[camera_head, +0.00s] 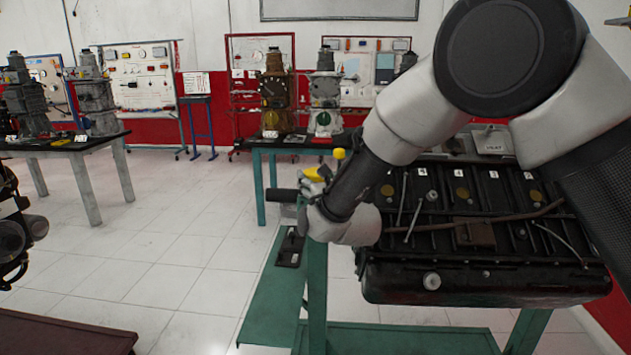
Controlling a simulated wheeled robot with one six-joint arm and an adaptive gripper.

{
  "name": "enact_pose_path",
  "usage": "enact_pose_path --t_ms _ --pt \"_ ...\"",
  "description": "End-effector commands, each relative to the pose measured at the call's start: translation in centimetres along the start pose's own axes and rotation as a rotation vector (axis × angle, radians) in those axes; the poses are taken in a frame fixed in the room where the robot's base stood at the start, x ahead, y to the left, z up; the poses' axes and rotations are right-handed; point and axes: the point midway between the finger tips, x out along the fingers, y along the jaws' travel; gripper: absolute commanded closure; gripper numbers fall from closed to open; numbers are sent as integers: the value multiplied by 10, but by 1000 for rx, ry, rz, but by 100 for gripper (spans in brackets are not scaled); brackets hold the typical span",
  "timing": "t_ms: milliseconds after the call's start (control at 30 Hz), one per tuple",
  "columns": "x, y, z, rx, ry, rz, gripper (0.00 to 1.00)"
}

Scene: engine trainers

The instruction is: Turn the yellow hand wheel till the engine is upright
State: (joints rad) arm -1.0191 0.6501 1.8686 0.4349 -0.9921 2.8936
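The dark engine block (470,275) is held on a green stand (315,285) at the right. Its face with number tags, round yellowish discs and a brown pipe is turned toward me, and a long dark side shows below. Yellow parts, perhaps of the hand wheel (317,173), show at the engine's left end, just beyond my wrist. My arm covers most of that spot. My gripper (308,193) is at this left end, close to the yellow parts. Its fingers are mostly hidden, so I cannot tell whether it touches or grips them.
A black cylindrical bar (283,195) sticks out left of my gripper. A green-legged table (257,160) with two engine models stands behind. Another table (85,145) with models is at the far left. A dark engine part (12,235) is at the left edge. The tiled floor between is clear.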

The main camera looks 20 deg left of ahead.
Motion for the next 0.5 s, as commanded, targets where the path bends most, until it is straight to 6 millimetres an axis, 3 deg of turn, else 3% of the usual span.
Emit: enact_pose_path --t_ms 267,300,400,500 --pt "0 0 1 0 -2 0 67" --pt "0 0 1 0 -2 0 40" --pt "0 0 1 0 -2 0 22" --pt "0 0 1 0 -2 0 21"
